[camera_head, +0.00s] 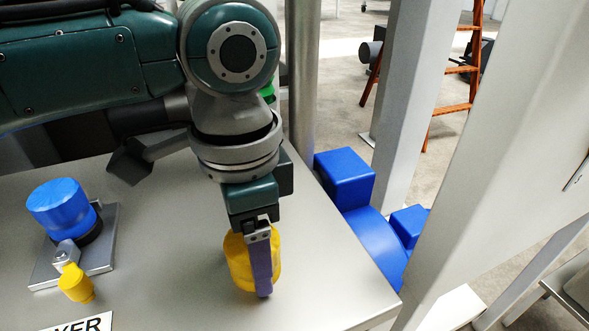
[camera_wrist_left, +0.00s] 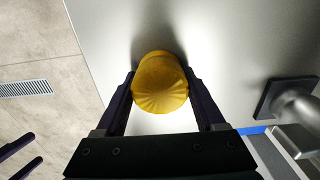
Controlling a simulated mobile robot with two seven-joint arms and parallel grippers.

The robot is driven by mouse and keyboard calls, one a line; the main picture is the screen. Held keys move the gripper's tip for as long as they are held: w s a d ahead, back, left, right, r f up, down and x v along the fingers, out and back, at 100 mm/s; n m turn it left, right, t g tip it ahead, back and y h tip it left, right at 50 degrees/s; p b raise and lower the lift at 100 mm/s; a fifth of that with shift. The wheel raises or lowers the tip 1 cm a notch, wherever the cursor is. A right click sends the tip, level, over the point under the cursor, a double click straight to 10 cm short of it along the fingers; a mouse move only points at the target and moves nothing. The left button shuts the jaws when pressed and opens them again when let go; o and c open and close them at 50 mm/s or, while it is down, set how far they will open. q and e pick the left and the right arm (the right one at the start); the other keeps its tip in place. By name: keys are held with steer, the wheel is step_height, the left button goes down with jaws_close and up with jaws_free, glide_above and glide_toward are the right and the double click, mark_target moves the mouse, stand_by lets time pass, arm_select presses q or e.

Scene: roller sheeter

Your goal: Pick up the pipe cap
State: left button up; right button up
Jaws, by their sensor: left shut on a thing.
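The yellow pipe cap (camera_head: 236,262) is near the right end of the grey table, a ribbed round piece. My left gripper (camera_head: 258,280) reaches down from above and is shut on it, with one purple finger across its near side. In the left wrist view the cap (camera_wrist_left: 160,84) sits between the two fingers of my left gripper (camera_wrist_left: 160,76), touched on both sides. I cannot tell whether the cap rests on the table or hangs just above it. Two dark fingers of my right gripper (camera_wrist_left: 37,146) show apart and empty at the lower left of the wrist view.
A steel post (camera_head: 302,80) stands behind the table. Blue machinery (camera_head: 347,180) and a grey column (camera_head: 412,90) lie beyond its right edge.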

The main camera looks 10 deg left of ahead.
arm_select(q)
step_height(320, 180, up, 20)
steer(key=p, duration=0.4)
steer(key=shift+p, duration=0.35)
